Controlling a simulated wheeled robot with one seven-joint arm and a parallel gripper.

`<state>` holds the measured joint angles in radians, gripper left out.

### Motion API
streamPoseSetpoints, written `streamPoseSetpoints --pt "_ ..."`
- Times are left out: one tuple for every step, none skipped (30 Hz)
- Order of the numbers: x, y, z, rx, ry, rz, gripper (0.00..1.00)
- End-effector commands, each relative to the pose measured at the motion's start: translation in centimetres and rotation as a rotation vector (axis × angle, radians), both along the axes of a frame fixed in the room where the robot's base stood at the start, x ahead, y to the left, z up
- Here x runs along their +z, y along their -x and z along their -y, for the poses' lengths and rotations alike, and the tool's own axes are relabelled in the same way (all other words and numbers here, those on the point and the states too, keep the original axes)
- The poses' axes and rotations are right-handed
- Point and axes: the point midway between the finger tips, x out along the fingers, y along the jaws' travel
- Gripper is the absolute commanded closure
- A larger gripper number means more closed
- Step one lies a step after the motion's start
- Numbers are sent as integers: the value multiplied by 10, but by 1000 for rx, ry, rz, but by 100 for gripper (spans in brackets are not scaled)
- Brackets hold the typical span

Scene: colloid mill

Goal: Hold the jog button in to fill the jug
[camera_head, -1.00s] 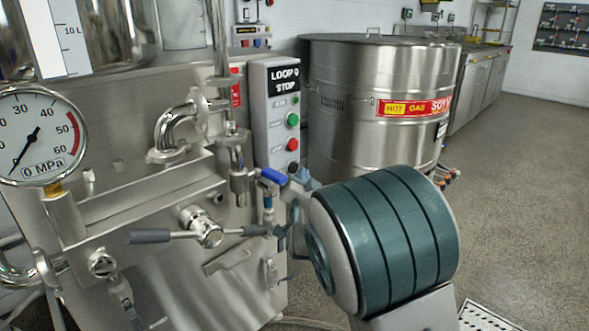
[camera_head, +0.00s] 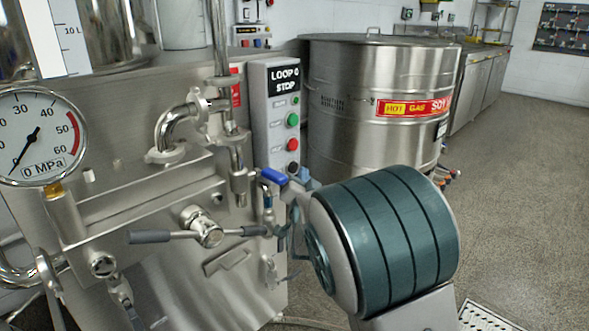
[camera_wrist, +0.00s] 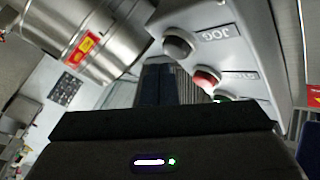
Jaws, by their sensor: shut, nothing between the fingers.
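The jog button (camera_head: 293,167) is the black one at the bottom of the grey control box (camera_head: 262,130). In the wrist view the black jog button (camera_wrist: 178,43) stands out beside the lettering JOG. My gripper (camera_wrist: 157,70) is shut and empty, its dark blue fingers just below the jog button in the picture; a gap shows between them and the button, and I see no contact. In the head view my gripper is mostly hidden behind my arm, close to the box's lower end. I cannot make out the jug with certainty.
A red button (camera_head: 292,144) and a green button (camera_head: 292,120) sit above the jog button. A blue-handled valve (camera_head: 273,176) is close by on the left. A lever (camera_head: 150,237) and pressure gauge (camera_head: 40,135) are further left. A steel drum (camera_head: 375,85) stands behind.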

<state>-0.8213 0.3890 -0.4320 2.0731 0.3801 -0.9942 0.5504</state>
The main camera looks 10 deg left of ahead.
Motion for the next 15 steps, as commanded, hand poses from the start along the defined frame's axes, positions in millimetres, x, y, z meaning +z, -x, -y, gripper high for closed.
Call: streamPoseSetpoints --pt "0 0 0 0 0 0 100" --pt "-1 -1 -1 0 0 0 100" --pt "-1 -1 -1 0 -1 0 100" --pt "-1 -2 -2 0 -1 1 100" --pt "-1 -2 -3 0 -1 1 100" --pt "-1 -3 -4 0 -1 1 100" --pt "-1 -4 -5 0 -1 1 100" --pt "-1 -5 -6 0 -1 1 100" --pt "0 -5 -6 0 -1 1 100" --pt "0 -5 -7 -1 0 1 100" --pt "0 -5 -7 -1 0 1 100" --pt "0 -5 -7 0 0 0 100" --pt "0 -5 -7 0 0 0 100" --pt "0 -5 -7 0 0 0 100" --pt "0 -5 -7 0 0 0 100"
